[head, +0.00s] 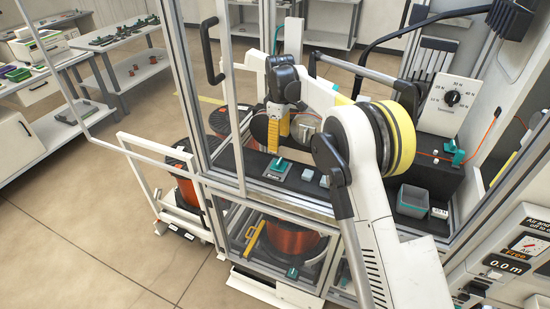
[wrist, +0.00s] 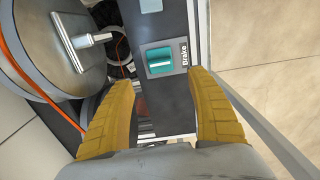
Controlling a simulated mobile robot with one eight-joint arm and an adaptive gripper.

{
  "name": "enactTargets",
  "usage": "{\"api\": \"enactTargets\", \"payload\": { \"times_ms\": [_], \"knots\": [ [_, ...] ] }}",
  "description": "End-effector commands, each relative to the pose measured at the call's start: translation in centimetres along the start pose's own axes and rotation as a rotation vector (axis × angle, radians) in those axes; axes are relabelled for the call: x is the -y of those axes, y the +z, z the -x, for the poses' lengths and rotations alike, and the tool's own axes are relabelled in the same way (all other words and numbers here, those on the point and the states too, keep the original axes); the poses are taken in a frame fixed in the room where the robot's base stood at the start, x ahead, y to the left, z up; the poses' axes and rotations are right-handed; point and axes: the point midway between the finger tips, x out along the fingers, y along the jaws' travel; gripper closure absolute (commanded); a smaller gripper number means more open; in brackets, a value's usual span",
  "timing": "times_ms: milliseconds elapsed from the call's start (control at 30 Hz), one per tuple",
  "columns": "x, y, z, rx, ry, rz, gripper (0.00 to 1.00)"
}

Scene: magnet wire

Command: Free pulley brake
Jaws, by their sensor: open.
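The pulley brake control is a teal lever on a grey plate marked "Brake". The brake lever (head: 278,164) sits on the dark ledge at the front of the machine in the head view. It also shows in the wrist view (wrist: 159,62), just ahead of my fingers. My gripper (head: 280,146) is open with yellow fingers and hangs above the brake lever. In the wrist view my gripper (wrist: 165,90) has its fingers apart with nothing between them. A grey pulley wheel (wrist: 62,45) with a T-shaped handle is left of the lever.
White buttons (head: 308,174) sit right of the brake on the ledge. A metal frame post (head: 205,95) and open glazed door stand left of my gripper. Copper wire spools (head: 290,238) are below. A grey bin (head: 412,200) and dial panel (head: 450,98) are at right.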

Motion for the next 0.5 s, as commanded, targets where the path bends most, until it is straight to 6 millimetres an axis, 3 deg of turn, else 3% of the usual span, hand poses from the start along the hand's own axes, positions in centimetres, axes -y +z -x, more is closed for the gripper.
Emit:
{"api": "enactTargets", "payload": {
  "times_ms": [300,500],
  "knots": [
    [0.0,0.0,-6.4,-0.001,0.001,-0.002,0.33],
    [0.0,0.1,-9.0,-0.001,0.001,-0.003,0.33]
  ]
}}
